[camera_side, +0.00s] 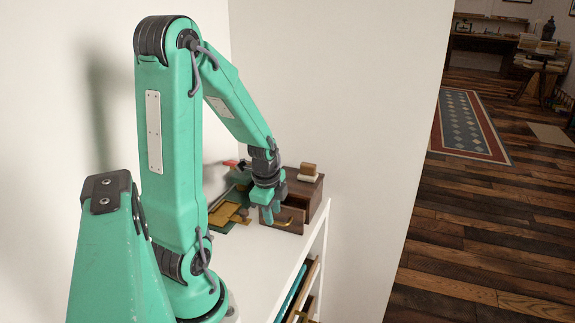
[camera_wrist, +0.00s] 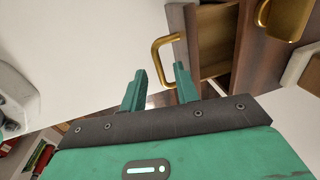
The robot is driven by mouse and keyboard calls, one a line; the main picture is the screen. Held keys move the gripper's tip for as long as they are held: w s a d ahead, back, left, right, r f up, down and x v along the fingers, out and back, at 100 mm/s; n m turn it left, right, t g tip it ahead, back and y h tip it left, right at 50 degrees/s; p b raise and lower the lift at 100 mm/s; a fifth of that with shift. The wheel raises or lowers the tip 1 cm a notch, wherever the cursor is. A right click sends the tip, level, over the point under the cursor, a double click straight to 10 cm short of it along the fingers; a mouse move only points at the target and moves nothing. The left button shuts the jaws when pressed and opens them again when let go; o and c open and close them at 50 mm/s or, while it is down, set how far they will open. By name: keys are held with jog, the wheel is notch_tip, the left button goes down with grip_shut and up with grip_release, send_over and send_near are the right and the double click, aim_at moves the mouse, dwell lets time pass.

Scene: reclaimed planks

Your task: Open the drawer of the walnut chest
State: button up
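The walnut chest (camera_side: 306,196) stands on the white shelf top in the side view, and its dark side panel shows in the wrist view (camera_wrist: 246,55). Its drawer (camera_side: 285,217) stands partly out; in the wrist view the drawer front (camera_wrist: 186,18) is apart from the body and a pale wooden inside shows behind it. The brass handle (camera_wrist: 157,55) is a bent bar on the drawer front. My gripper (camera_wrist: 160,70) is open, with the lower end of the handle bar between its fingertips in the picture. Whether a finger touches the bar, I cannot tell. In the side view my gripper (camera_side: 272,213) is at the drawer front.
A wooden block and a pale item (camera_side: 308,172) rest on the chest. A brass piece (camera_wrist: 286,16) shows at the upper right of the wrist view. A green tray (camera_side: 228,215) with brass-coloured pieces lies left of the chest. The white shelf top (camera_side: 245,265) is clear in front.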

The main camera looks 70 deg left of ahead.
notch_tip(320, 180, up, 6)
jog(key=shift+s+d, duration=0.4)
jog(key=shift+s, duration=0.05)
jog(key=shift+r, duration=0.1)
jog(key=shift+w+d, duration=0.55)
jog(key=shift+d, duration=0.05)
jog(key=shift+w+a+f, duration=0.15)
jog(key=shift+f, duration=1.15)
jog(key=shift+w+a+f, duration=0.15)
jog(key=shift+f, duration=1.1)
jog(key=shift+w+a+f, duration=0.15)
jog(key=shift+f, duration=1.15)
